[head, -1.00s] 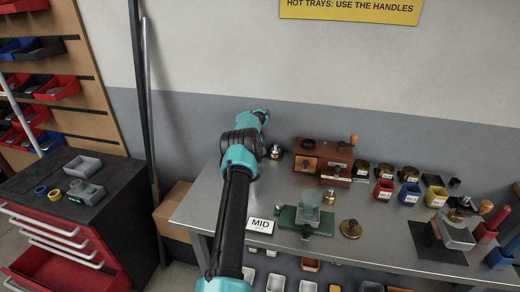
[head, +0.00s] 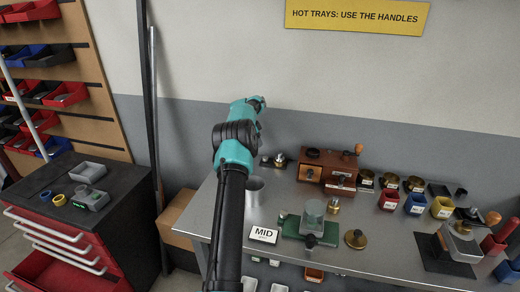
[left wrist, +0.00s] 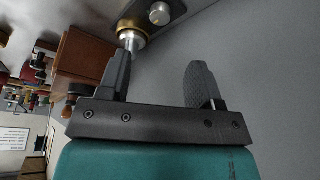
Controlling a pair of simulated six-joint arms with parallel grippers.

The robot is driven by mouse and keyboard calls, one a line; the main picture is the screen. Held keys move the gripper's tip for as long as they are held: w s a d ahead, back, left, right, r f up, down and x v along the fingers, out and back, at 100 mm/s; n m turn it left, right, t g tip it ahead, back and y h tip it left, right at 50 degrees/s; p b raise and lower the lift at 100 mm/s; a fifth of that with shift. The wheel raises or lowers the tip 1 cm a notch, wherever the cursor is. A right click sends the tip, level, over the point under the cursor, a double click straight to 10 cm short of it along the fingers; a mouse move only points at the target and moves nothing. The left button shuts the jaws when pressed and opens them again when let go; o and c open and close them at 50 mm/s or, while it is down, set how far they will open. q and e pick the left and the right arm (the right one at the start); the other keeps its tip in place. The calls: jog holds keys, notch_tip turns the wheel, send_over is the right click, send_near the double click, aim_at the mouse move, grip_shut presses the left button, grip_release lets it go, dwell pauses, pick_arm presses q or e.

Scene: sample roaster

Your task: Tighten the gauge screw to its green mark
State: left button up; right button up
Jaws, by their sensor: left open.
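My left gripper (head: 258,102) is raised near the wall behind the bench, above and left of a small silver-topped fitting (head: 279,160) on a dark base. In the left wrist view the gripper (left wrist: 160,82) is open, with nothing between its fingers. Past the left fingertip in that view is a fitting with a brass collar and silver stem (left wrist: 131,36), and beside it a round silver knob (left wrist: 159,14). I cannot tell for certain which part is the gauge screw, and I make out no green mark on these parts. My right gripper is not in view.
A brown wooden box (head: 314,153) with a crank stands right of the fitting. Several colored cups and a dark stand are at the right of the steel bench (head: 375,225).

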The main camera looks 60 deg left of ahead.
aim_at(265, 157)
pick_arm(q)
jog(key=v, duration=0.6)
jog(key=shift+f, duration=0.1)
jog(key=x, duration=1.5)
jog(key=shift+w, duration=0.15)
jog(key=shift+x, duration=1.05)
jog(key=shift+d+n+y, duration=0.2)
jog(key=shift+n+y, duration=0.6)
jog(key=shift+n, duration=1.2)
jog(key=shift+d+n+y, duration=0.1)
jog(key=shift+n+y, duration=0.6)
jog(key=shift+n, duration=1.3)
jog(key=shift+m, duration=0.3)
